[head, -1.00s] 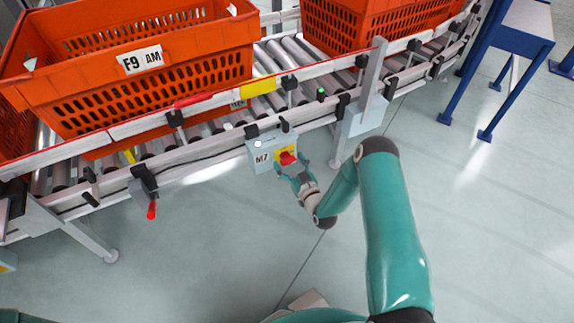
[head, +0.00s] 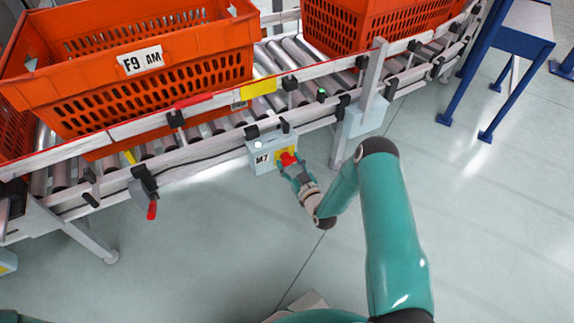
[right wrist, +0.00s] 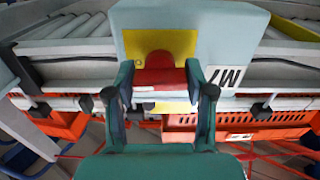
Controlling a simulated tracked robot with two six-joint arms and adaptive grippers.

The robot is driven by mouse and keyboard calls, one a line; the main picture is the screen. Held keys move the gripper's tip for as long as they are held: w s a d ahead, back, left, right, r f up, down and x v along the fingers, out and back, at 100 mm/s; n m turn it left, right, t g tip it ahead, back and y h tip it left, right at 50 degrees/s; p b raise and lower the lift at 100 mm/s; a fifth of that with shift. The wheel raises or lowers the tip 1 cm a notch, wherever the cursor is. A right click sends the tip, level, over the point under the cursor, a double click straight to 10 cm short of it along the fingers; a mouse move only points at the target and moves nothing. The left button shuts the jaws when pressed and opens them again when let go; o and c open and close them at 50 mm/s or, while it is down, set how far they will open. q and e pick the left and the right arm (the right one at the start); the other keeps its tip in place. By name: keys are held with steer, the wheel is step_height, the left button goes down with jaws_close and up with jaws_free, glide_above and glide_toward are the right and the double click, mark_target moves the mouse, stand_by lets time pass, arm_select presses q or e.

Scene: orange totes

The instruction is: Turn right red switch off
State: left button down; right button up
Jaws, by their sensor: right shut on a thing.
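The red switch (head: 288,158) sits on a yellow plate on the grey box marked M7 (head: 260,158), on the side of the conveyor. In the right wrist view the red switch (right wrist: 160,72) shows between my fingers, in front of the yellow plate (right wrist: 180,42). My right gripper (head: 291,171) is at the box, its two fingers shut on the red switch, one on each side. It also shows large in the right wrist view (right wrist: 160,95). The far part of the switch is hidden by the fingers in the head view. My left gripper is not in view.
Orange totes (head: 140,112) stand on the roller conveyor (head: 205,122) above the box. A red-handled lever (head: 151,208) hangs from the rail at left. Another grey box (head: 366,117) is at right. The floor around my right arm is clear.

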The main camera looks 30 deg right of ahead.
steer(key=n+b, duration=0.1)
steer(key=n, duration=0.3)
steer(key=shift+a+f, duration=0.1)
steer(key=n+b, duration=0.1)
steer(key=n, duration=0.3)
steer(key=shift+n, duration=0.4)
steer(key=n+b, duration=0.1)
steer(key=n, duration=0.3)
steer(key=shift+b, duration=0.4)
steer(key=n+b, duration=0.1)
steer(key=n, duration=0.3)
steer(key=shift+n, duration=0.3)
steer(key=o, duration=1)
steer(key=shift+o, duration=0.8)
